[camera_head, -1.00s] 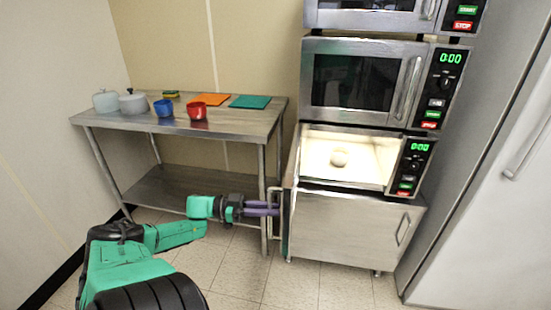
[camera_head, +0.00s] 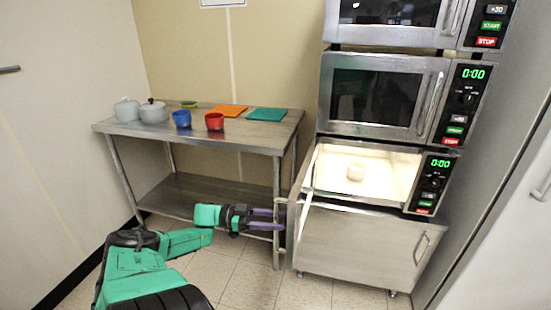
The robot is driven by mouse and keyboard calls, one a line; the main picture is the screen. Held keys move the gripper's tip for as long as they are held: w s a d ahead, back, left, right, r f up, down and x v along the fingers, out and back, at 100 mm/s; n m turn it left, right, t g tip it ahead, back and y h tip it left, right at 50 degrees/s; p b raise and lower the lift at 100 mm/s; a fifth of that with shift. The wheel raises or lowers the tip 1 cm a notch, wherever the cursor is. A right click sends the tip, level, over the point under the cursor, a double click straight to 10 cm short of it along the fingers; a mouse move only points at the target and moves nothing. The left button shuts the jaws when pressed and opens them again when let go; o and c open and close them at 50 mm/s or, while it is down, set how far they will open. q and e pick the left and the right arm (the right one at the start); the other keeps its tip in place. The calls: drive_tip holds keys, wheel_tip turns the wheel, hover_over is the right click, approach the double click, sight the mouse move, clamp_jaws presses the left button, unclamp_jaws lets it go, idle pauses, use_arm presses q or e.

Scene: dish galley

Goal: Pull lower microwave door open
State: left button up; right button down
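The lower microwave stands open. Its lit, pale interior (camera_head: 335,178) shows a round light-coloured item (camera_head: 356,172) on the floor of it. Its door (camera_head: 300,195) is swung out to the left and shows almost edge-on, with its handle (camera_head: 279,232) on the outer side. My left gripper (camera_head: 283,218) comes from the left at the door handle. Its two purple fingers show apart, with a gap between them, and their tips overlap the handle in the picture. Whether they touch it is hard to see. My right gripper is not in view.
A closed microwave (camera_head: 375,95) sits above, another at the top edge. A steel cabinet (camera_head: 360,250) stands below. A steel table (camera_head: 250,140) at left carries pots, a blue cup (camera_head: 181,119), a red cup (camera_head: 214,122) and orange and green boards. Floor is clear in front.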

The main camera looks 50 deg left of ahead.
use_arm(q)
drive_tip(key=b+v, duration=0.6)
drive_tip(key=v, duration=0.8)
drive_tip(key=shift+s+a, duration=0.15)
drive_tip(key=shift+a, duration=0.1)
